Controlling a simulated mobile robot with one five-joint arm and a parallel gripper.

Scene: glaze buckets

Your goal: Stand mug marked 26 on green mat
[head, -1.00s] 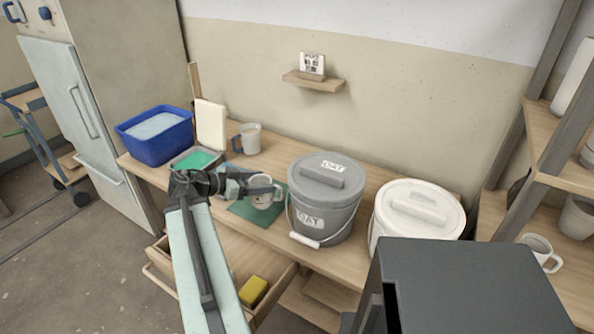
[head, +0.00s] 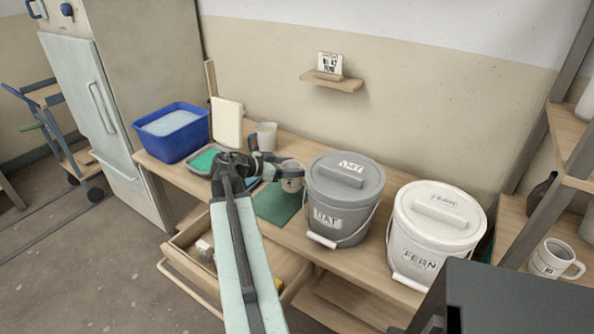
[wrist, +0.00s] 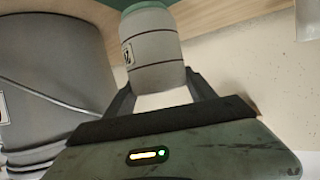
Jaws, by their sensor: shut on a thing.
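A pale grey mug (head: 291,178) is over the far part of the green mat (head: 272,207) on the workbench. I cannot tell in the head view whether its base touches the mat. My gripper (head: 277,172) reaches it from the left and is shut on it. In the wrist view the mug (wrist: 155,55) sits between the two fingertips (wrist: 158,88), with part of a dark mark at its left edge. The number is not readable. The arm partly hides the bench near the mat.
A grey lidded bucket (head: 343,200) stands close right of the mug, a white bucket (head: 432,235) beyond it. Another mug (head: 266,136) stands behind; a marked mug (head: 553,260) is at far right. A blue tub (head: 170,135) stands left. A drawer (head: 195,265) is open below.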

